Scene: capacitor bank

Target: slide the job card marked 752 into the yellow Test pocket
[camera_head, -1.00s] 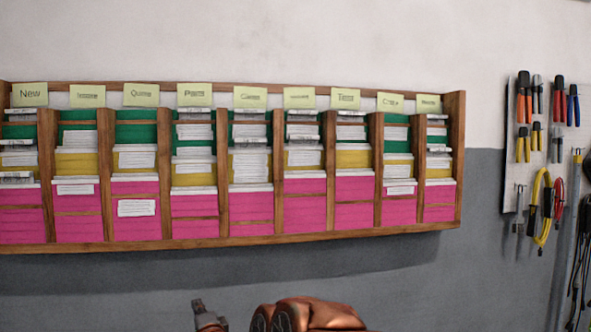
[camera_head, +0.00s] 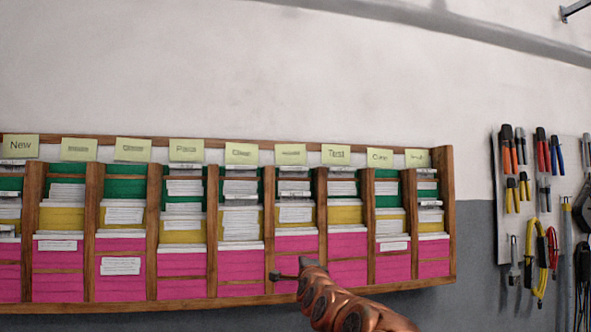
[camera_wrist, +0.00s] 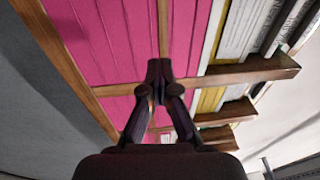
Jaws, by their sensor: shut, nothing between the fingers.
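The Test column, under its yellow-green Test label (camera_head: 336,154), is right of centre in the wall rack. Its yellow pocket (camera_head: 345,215) sits above its pink pocket (camera_head: 347,243), with white cards showing above the yellow one. I cannot read 752 on any card, so I cannot tell which card it is. My gripper (camera_head: 284,276) is shut and empty, low in front of the pink pockets one column left of Test. In the wrist view my gripper (camera_wrist: 160,68) has its fingertips together before the pink pockets and a wooden strip.
The wooden rack (camera_head: 448,215) has several columns of green, yellow and pink pockets, many with white cards. Its upright dividers (camera_head: 370,235) stand out between columns. A tool board (camera_head: 505,215) with pliers hangs to the right. The wall above the rack is clear.

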